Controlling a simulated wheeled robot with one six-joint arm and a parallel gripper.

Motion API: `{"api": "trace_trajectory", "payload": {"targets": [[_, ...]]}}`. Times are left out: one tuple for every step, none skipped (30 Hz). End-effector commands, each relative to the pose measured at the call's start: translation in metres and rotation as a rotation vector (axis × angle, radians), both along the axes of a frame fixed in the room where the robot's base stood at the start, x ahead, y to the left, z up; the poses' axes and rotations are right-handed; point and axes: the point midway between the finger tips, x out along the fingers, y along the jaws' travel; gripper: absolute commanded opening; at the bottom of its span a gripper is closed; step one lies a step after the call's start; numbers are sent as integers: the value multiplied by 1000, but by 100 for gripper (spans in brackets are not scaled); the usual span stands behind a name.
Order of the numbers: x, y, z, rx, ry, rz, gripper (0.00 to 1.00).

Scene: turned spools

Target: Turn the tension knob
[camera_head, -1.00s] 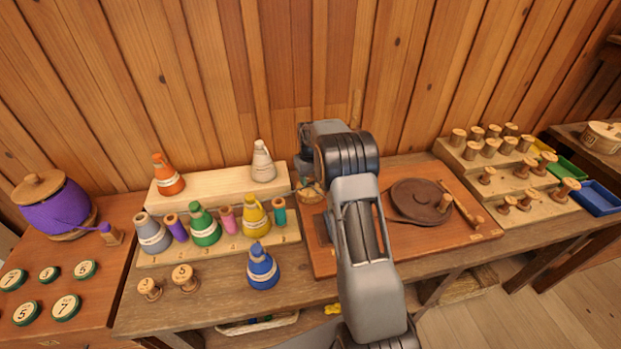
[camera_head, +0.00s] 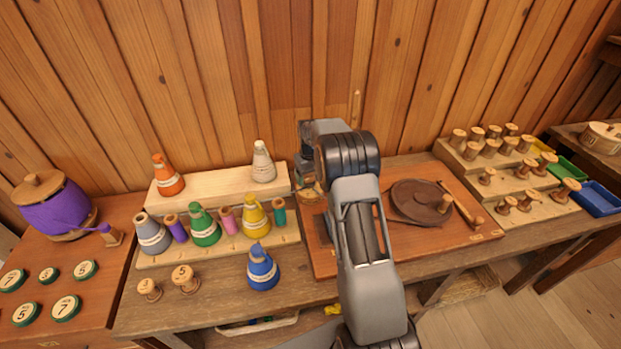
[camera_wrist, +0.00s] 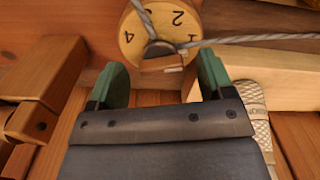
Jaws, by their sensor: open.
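The tension knob (camera_wrist: 158,35) is a round pale wooden dial at the top of the wrist view, with the figures 4, 2 and 1 showing. A wooden tab at its lower edge lies between my fingertips. My gripper (camera_wrist: 162,73) is open, its two green-padded fingers spread to either side of the tab. I cannot tell whether either finger touches it. A pale thread crosses the dial. In the head view my gripper (camera_head: 307,172) is at the back left of the reddish board (camera_head: 430,236), and the arm hides most of the knob.
A pale cone (camera_head: 263,165) stands on the wooden step left of my gripper. Several coloured cones and spools stand in front of it. A dark round plate (camera_head: 410,199) lies right of my arm. A stepped rack of wooden spools (camera_head: 500,180) is farther right.

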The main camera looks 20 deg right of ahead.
Motion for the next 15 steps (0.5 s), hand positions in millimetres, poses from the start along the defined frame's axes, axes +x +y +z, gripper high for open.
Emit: {"api": "trace_trajectory", "payload": {"targets": [[1,0,8,-1,-5,0,74],[1,0,13,-2,-6,0,74],[1,0,20,-2,-6,0,74],[1,0,26,-2,-7,0,74],[1,0,33,-2,-7,0,74],[1,0,41,-2,-7,0,74],[1,0,47,-2,-7,0,74],[1,0,54,-2,-7,0,74],[1,0,62,-2,-7,0,74],[1,0,68,-2,-6,0,74],[1,0,74,-2,-7,0,74],[1,0,82,-2,-6,0,74],[1,0,87,-2,-6,0,74],[1,0,92,-2,-6,0,74],[1,0,99,-2,-6,0,74]]}}
